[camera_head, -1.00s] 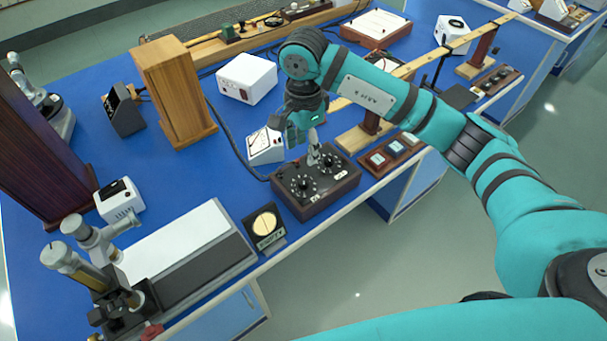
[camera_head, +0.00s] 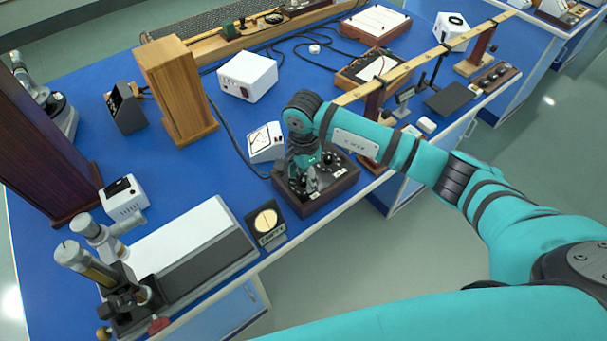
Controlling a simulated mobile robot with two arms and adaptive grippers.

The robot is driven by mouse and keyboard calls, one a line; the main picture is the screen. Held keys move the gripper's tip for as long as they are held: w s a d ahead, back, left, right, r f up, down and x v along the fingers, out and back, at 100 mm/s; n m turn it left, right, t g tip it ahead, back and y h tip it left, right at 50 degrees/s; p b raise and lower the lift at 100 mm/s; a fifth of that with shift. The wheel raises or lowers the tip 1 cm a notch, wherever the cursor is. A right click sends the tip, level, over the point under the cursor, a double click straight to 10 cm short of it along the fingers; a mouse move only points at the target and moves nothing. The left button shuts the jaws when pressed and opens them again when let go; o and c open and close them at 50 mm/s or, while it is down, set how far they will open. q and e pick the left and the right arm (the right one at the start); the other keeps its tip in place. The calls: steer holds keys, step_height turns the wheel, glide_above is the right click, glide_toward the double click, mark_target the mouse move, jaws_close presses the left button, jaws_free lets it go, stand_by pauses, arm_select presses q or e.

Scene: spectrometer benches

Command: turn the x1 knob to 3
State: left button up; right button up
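A dark box with two round black knobs (camera_head: 338,184) sits at the front edge of the blue bench. The right knob (camera_head: 330,160) shows, with small white labels too small to read, so I cannot tell which knob is x1. My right gripper (camera_head: 306,188) points down over the left knob and hides most of it. I cannot tell whether its fingers touch the knob or how far apart they are. My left gripper is out of view.
A white meter (camera_head: 266,143) stands close behind the box. A small dark stand with a round pale disc (camera_head: 265,222) is to its left. A wooden rail (camera_head: 425,57) runs behind my arm. Open blue bench top (camera_head: 190,165) lies at the left.

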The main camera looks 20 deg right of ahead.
jaws_close()
steer(key=m+b, duration=0.2)
steer(key=m, duration=0.1)
steer(key=shift+f, duration=0.1)
steer(key=m+b, duration=0.2)
steer(key=m, duration=0.2)
steer(key=m+b, duration=0.3)
steer(key=m, duration=0.3)
steer(key=shift+m, duration=0.3)
steer(key=m+b, duration=0.1)
steer(key=m, duration=0.2)
steer(key=shift+r+m+b, duration=0.2)
steer(key=shift+m+b, duration=0.4)
steer(key=shift+m, duration=1)
